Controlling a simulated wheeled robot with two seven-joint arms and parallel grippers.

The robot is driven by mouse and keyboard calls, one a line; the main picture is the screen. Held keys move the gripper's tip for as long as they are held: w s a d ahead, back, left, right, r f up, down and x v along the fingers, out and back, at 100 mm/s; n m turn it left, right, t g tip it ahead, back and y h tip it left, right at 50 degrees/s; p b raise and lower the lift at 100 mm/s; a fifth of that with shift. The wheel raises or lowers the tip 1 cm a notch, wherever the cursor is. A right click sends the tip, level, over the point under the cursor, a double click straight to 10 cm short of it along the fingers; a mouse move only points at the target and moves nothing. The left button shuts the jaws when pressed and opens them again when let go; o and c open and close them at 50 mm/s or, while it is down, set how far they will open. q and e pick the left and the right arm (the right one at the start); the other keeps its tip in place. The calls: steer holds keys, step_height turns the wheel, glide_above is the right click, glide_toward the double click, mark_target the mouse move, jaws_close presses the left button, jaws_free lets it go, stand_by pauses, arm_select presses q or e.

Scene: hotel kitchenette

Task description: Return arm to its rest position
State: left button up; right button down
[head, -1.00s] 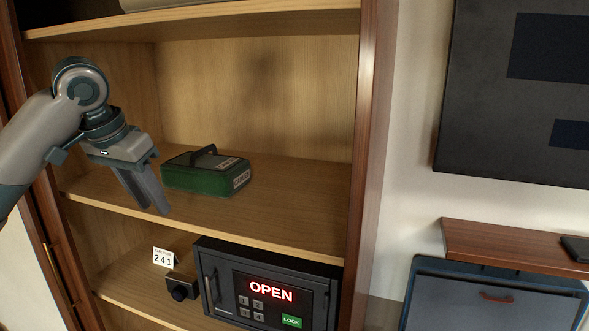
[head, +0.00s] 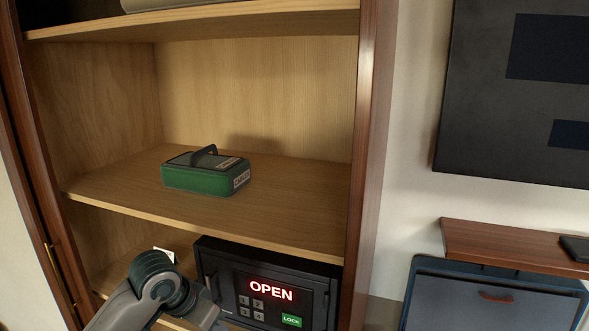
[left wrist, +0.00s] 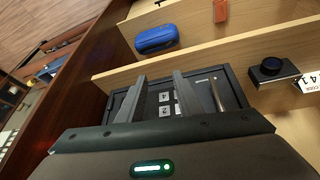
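My left arm comes in at the bottom left of the head view, with its gripper (head: 212,308) low in front of the left part of the safe, partly cut off by the frame edge. In the left wrist view the two fingers of this gripper (left wrist: 159,77) stand apart with nothing between them. The dark safe (head: 240,257) shows a red OPEN display and a green LOCK key. It also lies behind the fingers in the left wrist view (left wrist: 232,84). My right gripper is not in view.
A green case (head: 205,178) with a handle sits on the middle shelf (head: 290,215), which is otherwise clear. The left wrist view shows a blue case (left wrist: 156,39), a small black device (left wrist: 272,70) and a white number card (left wrist: 309,82). A wooden ledge (head: 510,245) is at right.

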arm_select(q)
steer(key=s+d+f+n, duration=0.1)
steer(key=s+f+n, duration=0.1)
steer(key=s+f, duration=1.4)
steer(key=s+a+f+n+y, duration=0.1)
steer(key=s+a+f, duration=0.2)
steer(key=s, duration=0.6)
steer(key=s+a+f+n+y, duration=0.15)
steer(key=s+a+f, duration=0.25)
steer(key=s, duration=0.5)
step_height(320, 180, down, 33)
steer(key=s+g+b, duration=0.2)
steer(key=b, duration=0.2)
steer(key=s+a+f+g+b, duration=0.1)
steer(key=s+a+f+b, duration=0.2)
steer(key=s+f, duration=1.4)
step_height(320, 180, down, 4)
steer(key=shift+s+m+b, duration=0.3)
steer(key=shift+m+b, duration=0.05)
steer(key=shift+b, duration=0.3)
